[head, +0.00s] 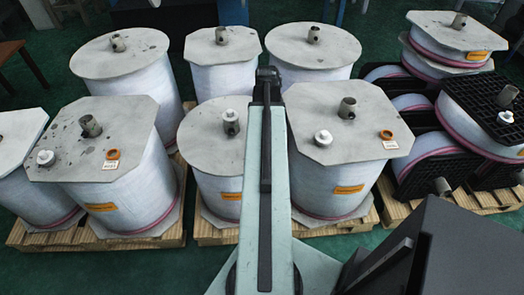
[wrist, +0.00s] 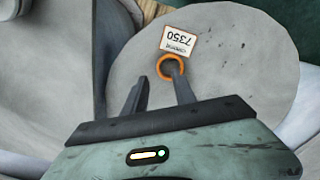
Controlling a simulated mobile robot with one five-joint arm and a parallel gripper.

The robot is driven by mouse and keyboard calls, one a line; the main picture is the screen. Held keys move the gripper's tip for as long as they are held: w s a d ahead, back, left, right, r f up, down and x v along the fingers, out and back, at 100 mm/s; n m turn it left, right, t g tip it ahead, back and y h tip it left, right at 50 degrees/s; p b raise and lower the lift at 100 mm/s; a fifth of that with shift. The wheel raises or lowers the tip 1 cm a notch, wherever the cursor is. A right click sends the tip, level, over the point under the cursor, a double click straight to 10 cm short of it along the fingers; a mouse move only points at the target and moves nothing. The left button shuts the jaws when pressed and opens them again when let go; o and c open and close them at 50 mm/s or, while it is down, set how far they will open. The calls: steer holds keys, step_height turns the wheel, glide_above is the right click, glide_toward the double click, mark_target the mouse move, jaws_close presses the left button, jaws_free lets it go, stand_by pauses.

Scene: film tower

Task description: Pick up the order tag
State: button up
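In the wrist view a white order tag (wrist: 178,43) printed 7350, upside down in the picture, lies on a round pale grey disc (wrist: 240,80). An orange ring (wrist: 160,64) adjoins its lower edge. My gripper (wrist: 157,74) is open, with a gap between its two dark fingers. The right fingertip overlaps the orange ring; I cannot tell whether it is inside or above it. The left finger is left of the ring, apart from it. In the head view my arm hides this tag and most of my gripper.
Large white wrapped rolls with grey lids stand on wooden pallets. Tags with orange rings lie on the front left roll (head: 112,154) and front right roll (head: 387,135). Core stubs, such as one (head: 231,121), and white knobs rise from lids. Black crates (head: 423,153) stand right.

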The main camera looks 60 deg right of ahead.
step_height(320, 180, down, 6)
steer(key=b, duration=0.5)
steer(key=shift+r, duration=0.4)
jaws_close()
